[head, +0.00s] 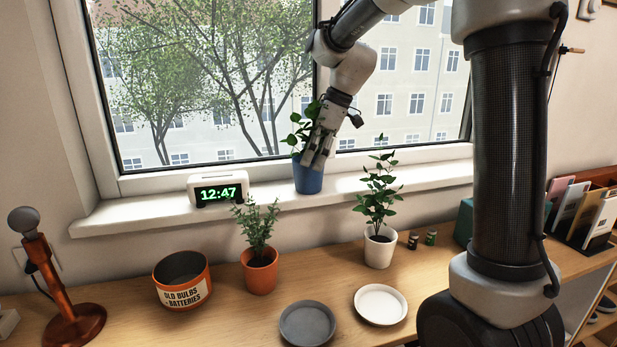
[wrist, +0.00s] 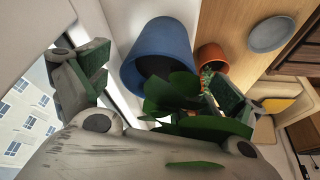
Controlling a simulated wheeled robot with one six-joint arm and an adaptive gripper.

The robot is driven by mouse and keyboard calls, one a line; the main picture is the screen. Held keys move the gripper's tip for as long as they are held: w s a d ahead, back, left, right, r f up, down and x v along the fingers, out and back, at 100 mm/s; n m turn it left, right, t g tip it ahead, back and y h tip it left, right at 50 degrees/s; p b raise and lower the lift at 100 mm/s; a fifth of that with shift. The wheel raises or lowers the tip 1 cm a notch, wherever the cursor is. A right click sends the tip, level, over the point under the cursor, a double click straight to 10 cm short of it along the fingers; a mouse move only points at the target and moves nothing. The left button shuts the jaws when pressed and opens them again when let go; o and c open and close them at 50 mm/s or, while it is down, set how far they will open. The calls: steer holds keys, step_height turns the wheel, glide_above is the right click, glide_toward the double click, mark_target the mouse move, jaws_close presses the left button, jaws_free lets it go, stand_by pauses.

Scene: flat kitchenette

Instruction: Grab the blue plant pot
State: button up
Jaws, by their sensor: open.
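The blue plant pot (head: 308,180) stands upright on the window sill, with a leafy green plant in it. My gripper (head: 317,160) is at the pot's upper right side in the head view, pointing down and overlapping the plant and rim. In the wrist view the blue pot (wrist: 160,45) appears between and beyond the two spread fingers of my gripper (wrist: 165,82), with leaves covering part of the right finger. The gripper is open and holds nothing. Whether a finger touches the pot cannot be told.
A clock (head: 218,190) stands left of the blue pot on the sill (head: 140,213). Below, the counter holds a terracotta pot (head: 260,275), a white pot (head: 379,250), an orange bin (head: 182,280), a grey plate (head: 307,324) and a white plate (head: 381,305). The window is close behind.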

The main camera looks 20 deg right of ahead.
steer(key=shift+w+a+f, duration=0.1)
steer(key=shift+a+f, duration=0.15)
steer(key=shift+f, duration=0.35)
steer(key=c, duration=1.4)
steer(key=shift+o, duration=0.2)
